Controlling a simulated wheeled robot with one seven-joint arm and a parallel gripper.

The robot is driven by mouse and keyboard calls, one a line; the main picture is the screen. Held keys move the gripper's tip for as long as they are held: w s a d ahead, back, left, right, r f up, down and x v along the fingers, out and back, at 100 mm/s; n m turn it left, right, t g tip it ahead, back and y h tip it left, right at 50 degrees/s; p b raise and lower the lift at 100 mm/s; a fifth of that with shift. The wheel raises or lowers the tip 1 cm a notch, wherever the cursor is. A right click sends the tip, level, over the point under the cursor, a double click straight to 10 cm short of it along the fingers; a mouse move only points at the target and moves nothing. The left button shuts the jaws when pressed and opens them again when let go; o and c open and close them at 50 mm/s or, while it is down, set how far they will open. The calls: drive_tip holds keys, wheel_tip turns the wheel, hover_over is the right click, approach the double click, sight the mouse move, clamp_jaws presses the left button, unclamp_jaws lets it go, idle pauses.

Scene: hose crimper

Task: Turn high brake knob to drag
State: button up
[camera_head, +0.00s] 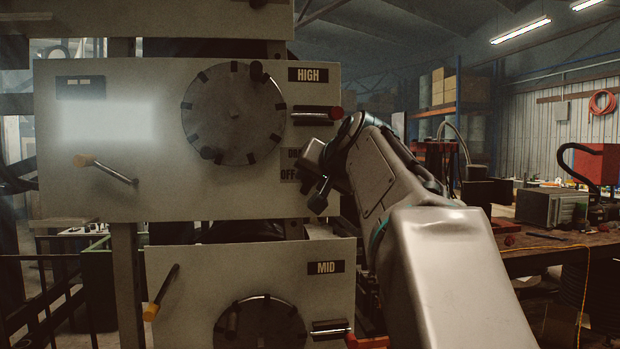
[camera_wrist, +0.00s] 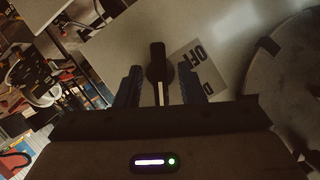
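The high brake knob (camera_wrist: 158,64) is a black knob with a white line, on the pale panel in the wrist view. Its line points toward my palm. My gripper (camera_wrist: 160,76) is open, with a blue-grey finger on each side of the knob and visible gaps; I cannot tell any contact. The label plate (camera_wrist: 198,72) beside it shows "OFF" and part of another word. In the head view, my gripper (camera_head: 318,183) is at the right edge of the HIGH panel (camera_head: 140,195), beside the partly covered label (camera_head: 289,164). I cannot clearly make out the knob there.
The HIGH panel carries a large round dial (camera_head: 234,118), a red-ended lever (camera_head: 318,112) just above my gripper and a yellow-ended lever (camera_head: 110,170). The MID panel (camera_head: 185,300) is below. A cluttered workbench (camera_head: 570,260) stands at right.

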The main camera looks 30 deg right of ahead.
drive_tip(key=c, duration=0.6)
drive_tip(key=n+g+h, duration=0.1)
drive_tip(key=n+h, duration=0.1)
drive_tip(key=n, duration=0.1)
drive_tip(key=shift+a, duration=0.2)
drive_tip(key=n+h+b, duration=0.1)
drive_tip(key=n+h, duration=0.2)
drive_tip(key=n, duration=0.1)
drive_tip(key=shift+w+a+n+g, duration=0.1)
drive_tip(key=shift+n+g, duration=0.3)
drive_tip(key=shift+h, duration=0.3)
drive_tip(key=o, duration=0.6)
